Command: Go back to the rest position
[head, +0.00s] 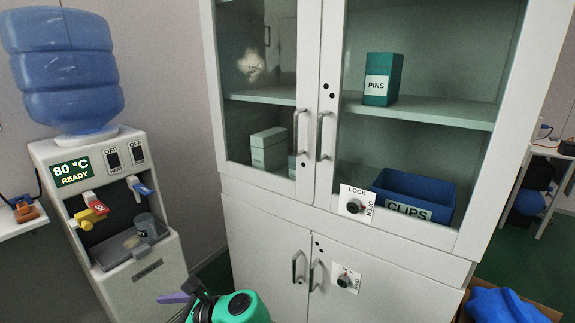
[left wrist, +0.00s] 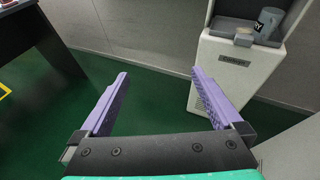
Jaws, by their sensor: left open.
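My left gripper (head: 185,300) shows at the bottom of the head view, low in front of the cabinet and to the right of the water dispenser. In the left wrist view the left gripper (left wrist: 157,95) has its two purple fingers spread wide, with nothing between them but green floor. Its teal wrist shows at the bottom of both views. My right gripper is in neither view.
A white cabinet (head: 240,188) with glass upper doors holds a PINS box (head: 380,78) and a blue CLIPS bin (head: 408,192). A water dispenser (head: 152,279) stands at left; it also shows in the left wrist view (left wrist: 222,75). A dark desk (left wrist: 40,35) stands at upper left there.

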